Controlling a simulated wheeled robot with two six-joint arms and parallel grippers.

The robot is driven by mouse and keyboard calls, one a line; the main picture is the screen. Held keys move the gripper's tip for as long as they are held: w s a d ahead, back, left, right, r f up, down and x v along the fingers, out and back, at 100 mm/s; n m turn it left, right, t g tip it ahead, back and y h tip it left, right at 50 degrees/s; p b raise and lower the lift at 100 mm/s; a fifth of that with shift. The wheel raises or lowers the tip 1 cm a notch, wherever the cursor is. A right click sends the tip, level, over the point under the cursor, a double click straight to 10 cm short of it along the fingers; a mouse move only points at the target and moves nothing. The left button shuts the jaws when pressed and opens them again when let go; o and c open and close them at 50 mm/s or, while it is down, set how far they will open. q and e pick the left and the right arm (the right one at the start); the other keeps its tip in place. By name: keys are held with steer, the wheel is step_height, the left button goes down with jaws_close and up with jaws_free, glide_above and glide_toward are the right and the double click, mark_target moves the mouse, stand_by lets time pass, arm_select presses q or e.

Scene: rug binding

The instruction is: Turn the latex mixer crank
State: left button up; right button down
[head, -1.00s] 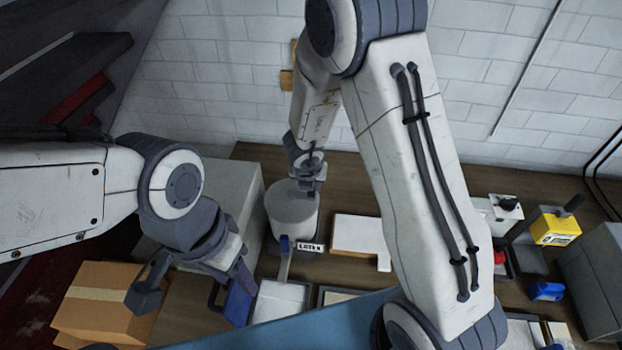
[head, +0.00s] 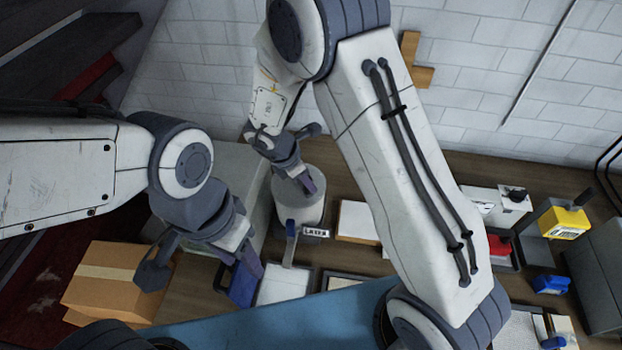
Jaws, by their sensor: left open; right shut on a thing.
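The latex mixer is a pale grey cylindrical pot (head: 297,213) with a small "LATEX" label (head: 316,232) at its front right, in the middle of the head view. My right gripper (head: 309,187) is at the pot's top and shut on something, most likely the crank. The fingers and wrist hide the crank, so its shape and angle cannot be made out. My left gripper (head: 236,268) is open to the left of the pot, low over the bench by a blue item (head: 243,286). It is apart from the mixer.
A blue-handled brush (head: 290,240) stands just in front of the pot. A cardboard box (head: 115,282) is at the lower left. Pale trays (head: 284,285) lie in front. A yellow block (head: 565,223) and red and blue items are on the right. My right forearm covers the bench's middle.

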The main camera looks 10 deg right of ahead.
steer(key=shift+a+m, duration=0.35)
steer(key=shift+m, duration=0.45)
steer(key=shift+g, duration=0.3)
steer(key=c, duration=0.7)
jaws_free()
steer(key=shift+a+r+b, duration=0.1)
steer(key=shift+r+b, duration=0.1)
steer(key=shift+b, duration=0.1)
steer(key=b+v, duration=0.3)
steer(key=v, duration=0.7)
steer(key=shift+b, duration=0.35)
